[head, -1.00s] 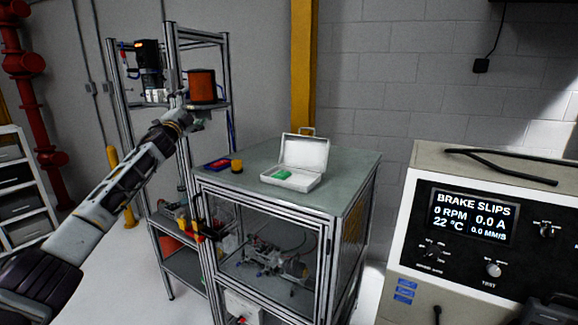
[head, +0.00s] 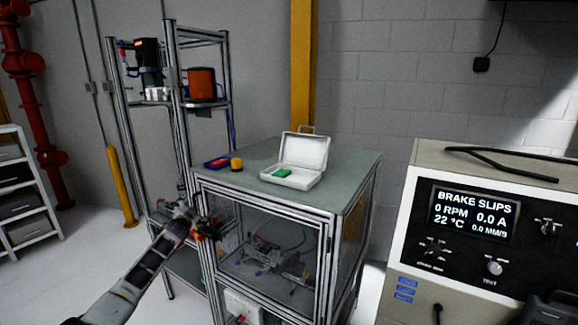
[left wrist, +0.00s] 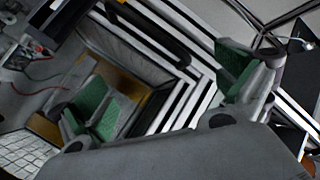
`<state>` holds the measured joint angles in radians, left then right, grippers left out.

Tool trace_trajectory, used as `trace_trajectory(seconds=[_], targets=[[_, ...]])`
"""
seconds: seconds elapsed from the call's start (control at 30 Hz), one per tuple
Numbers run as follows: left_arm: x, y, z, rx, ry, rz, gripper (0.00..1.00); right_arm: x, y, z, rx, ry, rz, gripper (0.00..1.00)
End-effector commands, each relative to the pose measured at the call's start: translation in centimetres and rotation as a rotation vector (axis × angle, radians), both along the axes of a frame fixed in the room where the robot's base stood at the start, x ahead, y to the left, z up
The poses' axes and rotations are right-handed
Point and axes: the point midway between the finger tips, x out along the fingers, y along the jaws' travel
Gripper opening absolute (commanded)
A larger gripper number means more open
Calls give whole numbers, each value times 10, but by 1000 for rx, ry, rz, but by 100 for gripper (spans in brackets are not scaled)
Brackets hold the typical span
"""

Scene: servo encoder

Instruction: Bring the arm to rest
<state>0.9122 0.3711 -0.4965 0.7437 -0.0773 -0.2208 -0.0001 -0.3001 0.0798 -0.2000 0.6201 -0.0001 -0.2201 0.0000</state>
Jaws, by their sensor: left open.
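My left arm reaches in from the bottom left of the head view, low and pointing up and right. Its gripper (head: 187,217) is beside the front left corner of the framed cabinet, below the tabletop level. In the left wrist view the gripper (left wrist: 168,88) has its two green-padded fingers wide apart with nothing between them, so it is open and empty. Its fingertips are hard to make out in the head view.
The cabinet top (head: 335,165) holds an open white case (head: 303,160), a green piece (head: 282,173), a yellow-orange cylinder (head: 236,164) and a red-blue tray (head: 217,162). A shelf rack (head: 174,90) stands behind left. A test console (head: 470,220) reads BRAKE SLIPS. Open floor lies left.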

Motion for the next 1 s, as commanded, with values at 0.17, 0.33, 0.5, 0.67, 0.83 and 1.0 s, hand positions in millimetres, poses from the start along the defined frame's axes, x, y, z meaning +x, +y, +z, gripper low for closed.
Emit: trace_trajectory(seconds=[0.17,0.33,0.5,0.67,0.83,1.0], targets=[[-23,-4,-81,-73,88,18,100,0,0,-2,0,0,0,40],[-49,-8,-151,-132,167,37,100,0,0,-3,0,0,0,40],[-81,-14,-218,-182,244,57,100,0,0,-5,0,0,0,40],[-116,-19,-279,-221,316,78,100,0,0,-6,0,0,0,40],[-157,-26,-340,-254,393,98,100,0,0,-7,0,0,0,40],[-204,-35,-399,-284,471,118,100,0,0,-9,0,0,0,40]])
